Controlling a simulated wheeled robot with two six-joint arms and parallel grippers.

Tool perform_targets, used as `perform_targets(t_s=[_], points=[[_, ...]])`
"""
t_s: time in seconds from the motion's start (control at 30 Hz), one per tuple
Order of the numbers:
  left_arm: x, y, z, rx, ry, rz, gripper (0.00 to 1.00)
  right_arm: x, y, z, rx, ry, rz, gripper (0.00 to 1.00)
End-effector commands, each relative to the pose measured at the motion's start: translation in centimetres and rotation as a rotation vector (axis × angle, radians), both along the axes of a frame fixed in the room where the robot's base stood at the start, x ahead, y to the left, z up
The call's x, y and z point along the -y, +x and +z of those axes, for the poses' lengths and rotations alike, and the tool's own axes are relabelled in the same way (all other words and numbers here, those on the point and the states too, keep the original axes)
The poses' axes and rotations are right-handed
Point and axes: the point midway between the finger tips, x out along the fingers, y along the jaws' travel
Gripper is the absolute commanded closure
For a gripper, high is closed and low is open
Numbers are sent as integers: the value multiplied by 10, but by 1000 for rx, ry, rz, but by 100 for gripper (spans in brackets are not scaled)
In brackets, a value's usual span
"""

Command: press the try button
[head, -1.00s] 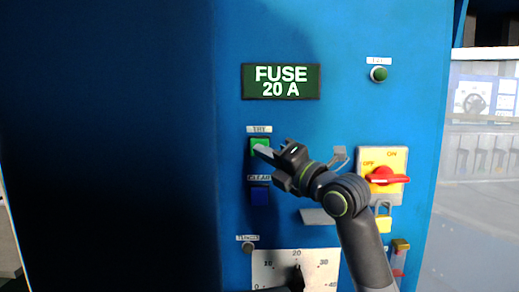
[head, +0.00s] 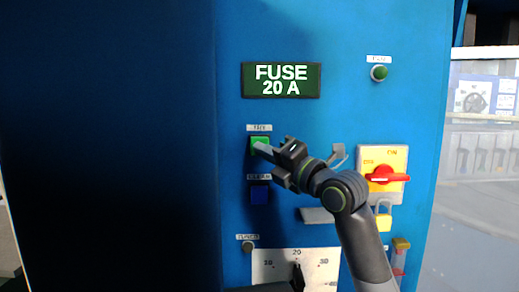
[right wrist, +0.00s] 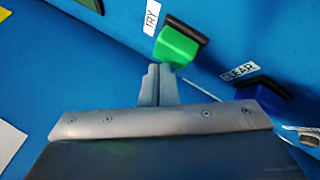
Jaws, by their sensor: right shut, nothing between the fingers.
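The green try button (head: 258,143) sits on the blue panel under a small white label. It also shows in the right wrist view (right wrist: 177,46) beside its TRY label (right wrist: 152,17). My right gripper (head: 257,149) is shut and empty, with its fingertips at the lower part of the button in the head view. In the right wrist view the fingers (right wrist: 158,82) point toward the button's near face. I cannot tell whether they touch it. My left gripper is not in view.
A blue CLEAR button (head: 260,195) lies just below the try button. A FUSE 20 A display (head: 281,80) is above. A red rotary switch (head: 387,178) with a padlock (head: 384,222) is at right, and a dial (head: 270,265) is below.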

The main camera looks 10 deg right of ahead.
Motion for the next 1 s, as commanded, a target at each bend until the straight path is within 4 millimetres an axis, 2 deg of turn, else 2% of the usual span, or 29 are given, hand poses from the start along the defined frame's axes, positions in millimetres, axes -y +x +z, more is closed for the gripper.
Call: perform_targets(t_s=[1.0], points=[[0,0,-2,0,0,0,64,2,8,1,2,-1,-1,100]])
